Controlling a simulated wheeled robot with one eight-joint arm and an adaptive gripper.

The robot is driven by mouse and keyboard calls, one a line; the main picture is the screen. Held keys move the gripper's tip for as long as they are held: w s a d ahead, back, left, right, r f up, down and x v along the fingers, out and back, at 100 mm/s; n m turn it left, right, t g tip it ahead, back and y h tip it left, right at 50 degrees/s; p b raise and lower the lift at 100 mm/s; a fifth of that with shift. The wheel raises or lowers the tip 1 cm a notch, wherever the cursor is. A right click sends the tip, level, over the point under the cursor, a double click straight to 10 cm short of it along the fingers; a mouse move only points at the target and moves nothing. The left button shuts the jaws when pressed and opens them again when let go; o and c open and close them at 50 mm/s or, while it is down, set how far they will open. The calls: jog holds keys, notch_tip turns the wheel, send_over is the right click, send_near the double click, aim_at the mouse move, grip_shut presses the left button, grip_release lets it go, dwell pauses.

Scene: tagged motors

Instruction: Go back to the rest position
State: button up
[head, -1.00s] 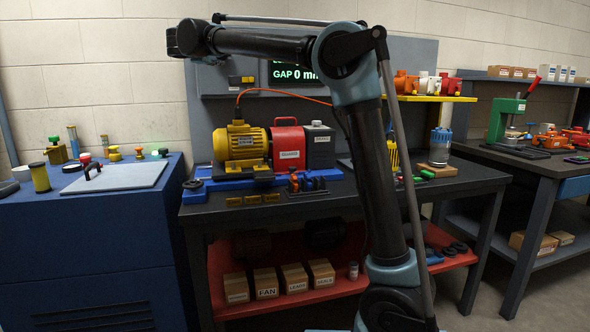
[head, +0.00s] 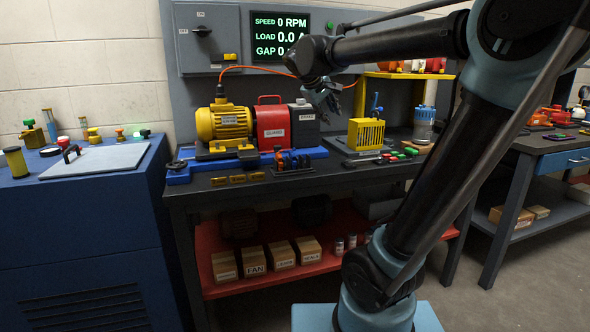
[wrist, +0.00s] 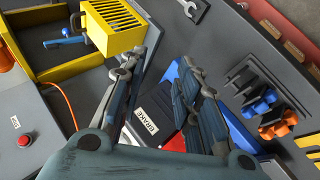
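My gripper (head: 325,100) hangs at the end of my raised arm, above the right part of the bench in the head view. In the wrist view my gripper (wrist: 165,85) has its two fingers apart, with nothing held between them. Below and beyond the fingers lies the dark block labelled BRAKE (wrist: 148,118). In the head view the brake block (head: 304,128) stands at the right end of the motor rig, beside the red guard (head: 272,128) and the yellow motor (head: 222,123). No rest position is marked in view.
A yellow slotted guard (head: 366,134) stands on the bench right of the rig. An orange cable (head: 262,68) runs above the motor. A panel with a readout screen (head: 280,38) is behind. A blue cabinet (head: 80,215) is at left, and a second bench (head: 545,145) at right.

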jog(key=s+d+f+m+g+y, duration=0.15)
jog(key=s+d+f, duration=0.25)
jog(key=s+f, duration=0.4)
jog(key=s+d+f+m+g+y, duration=0.1)
jog(key=s+d+f+m+g, duration=0.1)
jog(key=s+d+f, duration=0.4)
jog(key=s+a+f+m+g+y, duration=0.1)
jog(key=s+a+f+m+y, duration=0.1)
jog(key=s+f, duration=1.3)
notch_tip(320, 180, down, 3)
jog(key=shift+a+r+m+y, duration=0.15)
jog(key=shift+a+m+y, duration=0.2)
jog(key=shift+m, duration=0.3)
jog(key=shift+g, duration=0.25)
jog(key=shift+w+f, duration=0.2)
jog(key=shift+w, duration=0.2)
